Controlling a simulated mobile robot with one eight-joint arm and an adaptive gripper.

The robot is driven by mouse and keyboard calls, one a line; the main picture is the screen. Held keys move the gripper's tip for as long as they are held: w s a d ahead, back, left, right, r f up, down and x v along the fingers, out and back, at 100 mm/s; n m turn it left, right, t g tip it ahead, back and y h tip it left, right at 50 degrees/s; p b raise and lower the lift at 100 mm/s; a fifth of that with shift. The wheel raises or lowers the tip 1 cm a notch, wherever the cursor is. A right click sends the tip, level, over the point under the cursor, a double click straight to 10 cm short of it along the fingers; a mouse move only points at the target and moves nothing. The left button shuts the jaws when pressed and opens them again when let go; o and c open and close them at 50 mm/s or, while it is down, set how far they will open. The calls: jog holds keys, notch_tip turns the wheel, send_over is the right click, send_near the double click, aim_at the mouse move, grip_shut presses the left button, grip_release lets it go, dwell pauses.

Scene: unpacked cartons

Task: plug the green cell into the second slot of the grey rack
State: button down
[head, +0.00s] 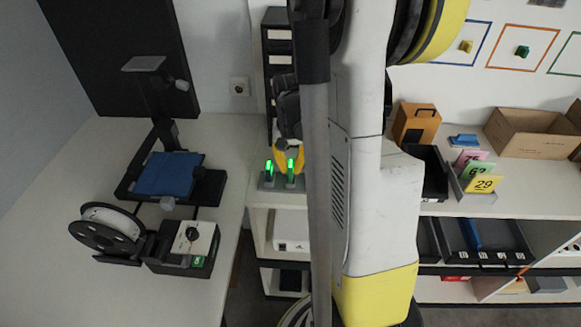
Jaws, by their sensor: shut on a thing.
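The grey rack (269,184) stands on the shelf top at the right of the white table, left of my arm. Two upright dark pieces with bright green faces show at it, one at the left (268,168) and one at the right, the green cell (291,167). My gripper (288,157), dark with yellow at its end, points down right at the rack and is shut on the green cell. The fingertips are small and partly covered by my arm. I cannot tell how deep the cell sits in its slot.
A black device with a blue plate (168,174), a white spool (108,222) and a control box (186,245) stand on the table at left. A black drawer tower (277,45) rises behind the rack. Right of my arm are an orange box (416,124), numbered cards (483,184) and an open carton (535,133).

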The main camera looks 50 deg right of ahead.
aim_at(291, 164)
jog(key=shift+f+b, duration=0.5)
jog(key=shift+f, duration=0.1)
jog(key=shift+r, duration=0.1)
jog(key=c, duration=1.5)
grip_release()
notch_tip(291, 164, up, 12)
